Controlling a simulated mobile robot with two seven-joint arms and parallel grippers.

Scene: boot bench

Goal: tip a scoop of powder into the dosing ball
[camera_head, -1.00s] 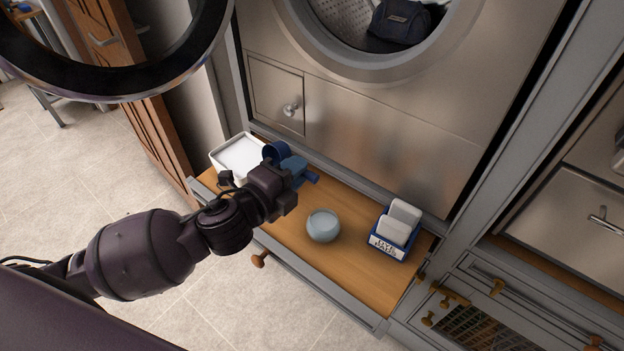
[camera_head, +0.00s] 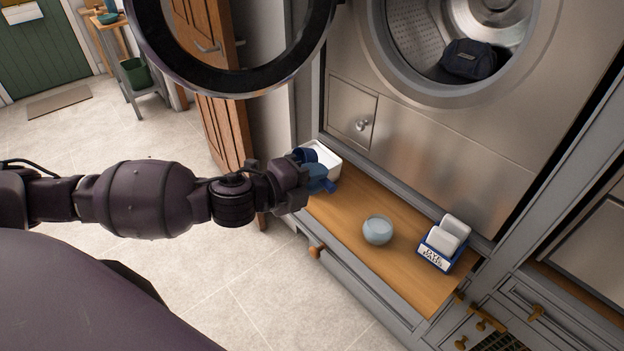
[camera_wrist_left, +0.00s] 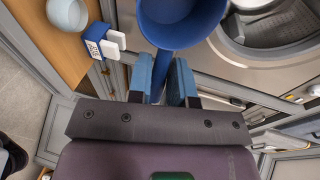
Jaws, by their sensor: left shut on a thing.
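My left gripper (camera_head: 322,180) is shut on the handle of a blue scoop (camera_head: 306,156), which also shows large in the left wrist view (camera_wrist_left: 180,25). The gripper and scoop are in front of a white tub (camera_head: 328,160) at the far left end of the wooden shelf, partly covering it. I cannot tell whether the scoop holds powder. The dosing ball (camera_head: 378,231), a pale blue-grey round cup, stands on the shelf right of the gripper and apart from it. My right gripper is not in view.
A blue labelled box (camera_head: 434,260) with white pads stands right of the ball on the pulled-out wooden shelf (camera_head: 400,272). The washer's open round door (camera_head: 238,85) hangs above my left arm. A dark cloth item (camera_head: 468,60) lies in the drum.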

